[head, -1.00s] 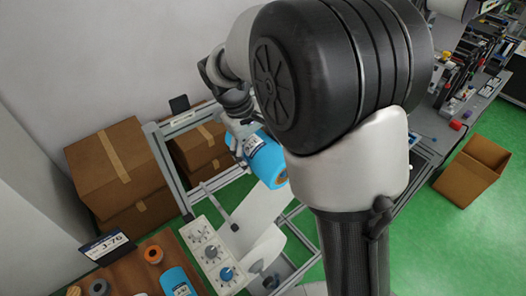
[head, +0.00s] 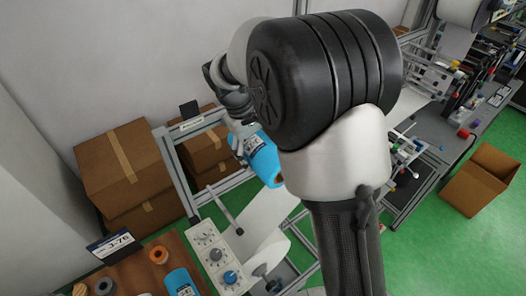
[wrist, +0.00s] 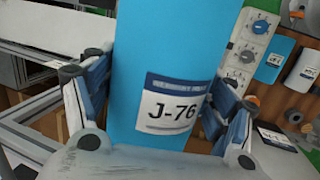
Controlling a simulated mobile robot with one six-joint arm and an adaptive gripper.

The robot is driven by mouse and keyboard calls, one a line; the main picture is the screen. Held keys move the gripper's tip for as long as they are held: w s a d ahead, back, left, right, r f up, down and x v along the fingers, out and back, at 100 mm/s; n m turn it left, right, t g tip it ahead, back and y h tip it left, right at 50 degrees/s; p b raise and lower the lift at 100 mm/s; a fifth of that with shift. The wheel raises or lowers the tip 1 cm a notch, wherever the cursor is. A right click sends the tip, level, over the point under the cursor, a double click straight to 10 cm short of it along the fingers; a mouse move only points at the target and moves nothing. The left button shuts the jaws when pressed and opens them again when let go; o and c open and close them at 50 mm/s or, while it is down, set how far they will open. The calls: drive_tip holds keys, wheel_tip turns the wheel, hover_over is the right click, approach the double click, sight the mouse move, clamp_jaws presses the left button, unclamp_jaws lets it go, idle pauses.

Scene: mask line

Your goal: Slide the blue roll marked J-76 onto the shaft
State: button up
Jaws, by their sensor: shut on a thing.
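The blue roll marked J-76 (head: 266,163) is held up in the air, tilted, with its brown core end toward the lower right in the head view. My gripper (head: 238,132) is shut on it. In the wrist view the roll (wrist: 165,50) fills the middle, its J-76 label facing the camera, with a blue-padded finger on each side. A thin grey rod with a dark end (head: 226,213), which looks like the shaft, sticks out of the metal frame below the roll. The roll is apart from it in the picture. My arm hides part of the frame.
A white control panel with knobs (head: 215,258) is beside the frame. A brown table (head: 140,278) holds another blue roll (head: 180,284), orange and grey rings and a J-76 sign (head: 113,245). Cardboard boxes (head: 125,165) stand behind; an open box (head: 478,180) is at right.

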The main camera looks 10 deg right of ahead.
drive_tip(key=shift+w+a+p, duration=0.3)
drive_tip(key=shift+w+p, duration=0.1)
drive_tip(key=shift+w, duration=0.3)
drive_tip(key=shift+w+a+p, duration=0.25)
drive_tip(key=shift+w+p, duration=0.1)
drive_tip(key=shift+w, duration=0.3)
drive_tip(key=shift+w+r, duration=0.1)
drive_tip(key=shift+w+a+p, duration=0.25)
drive_tip(key=shift+w+p, duration=0.1)
drive_tip(key=shift+w, duration=0.15)
drive_tip(key=shift+w+a+p, duration=0.2)
drive_tip(key=shift+w+p, duration=0.1)
drive_tip(key=shift+w, duration=0.15)
drive_tip(key=shift+w+a, duration=0.1)
drive_tip(key=shift+w, duration=0.2)
drive_tip(key=shift+f, duration=0.6)
drive_tip(key=o, duration=1.4)
drive_tip(key=shift+c, duration=0.2)
